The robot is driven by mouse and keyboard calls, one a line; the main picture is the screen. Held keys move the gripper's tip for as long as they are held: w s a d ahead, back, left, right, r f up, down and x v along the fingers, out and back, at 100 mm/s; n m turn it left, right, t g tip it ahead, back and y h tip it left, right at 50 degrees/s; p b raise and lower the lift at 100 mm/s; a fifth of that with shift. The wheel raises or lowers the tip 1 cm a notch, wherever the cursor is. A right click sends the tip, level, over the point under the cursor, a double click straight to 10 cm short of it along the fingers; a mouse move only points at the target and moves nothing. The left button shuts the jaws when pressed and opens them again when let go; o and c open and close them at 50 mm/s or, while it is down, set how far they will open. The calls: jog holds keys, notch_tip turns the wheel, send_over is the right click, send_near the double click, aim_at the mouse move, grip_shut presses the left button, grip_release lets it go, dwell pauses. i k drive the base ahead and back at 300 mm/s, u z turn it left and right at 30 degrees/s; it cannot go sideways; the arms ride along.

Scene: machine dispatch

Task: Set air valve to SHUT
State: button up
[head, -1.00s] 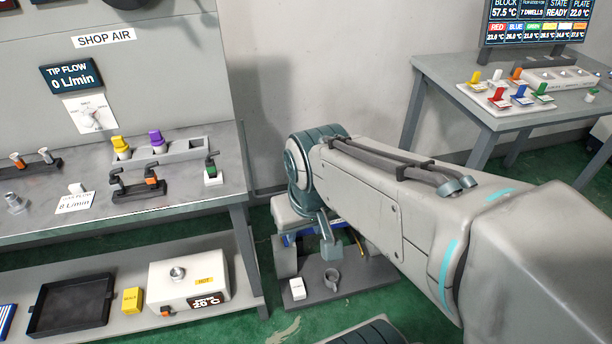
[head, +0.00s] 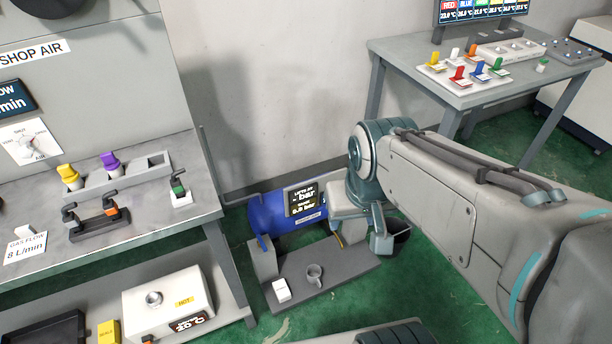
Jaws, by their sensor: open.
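The air valve (head: 27,144) is a small pale knob on a white plate on the upright SHOP AIR panel, at the left edge of the head view. The plate reads AIR below the knob, and the smaller position labels are too blurred to read surely. I cannot tell which mark the knob points to. My gripper (head: 378,236) hangs below my arm right of the middle, near the blue tank, well to the right of the valve and apart from it. It is open, partly hidden by its own links, and nothing shows between its fingers.
A bench (head: 205,190) under the panel carries a grey rack (head: 130,178) with yellow and purple tools. The blue tank (head: 270,218) with a display stands on the floor behind a grey base plate (head: 350,268) bearing a cup. A second table (head: 460,92) is at the right.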

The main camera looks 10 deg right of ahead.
aim_at(25, 152)
jog(key=u, duration=1.6)
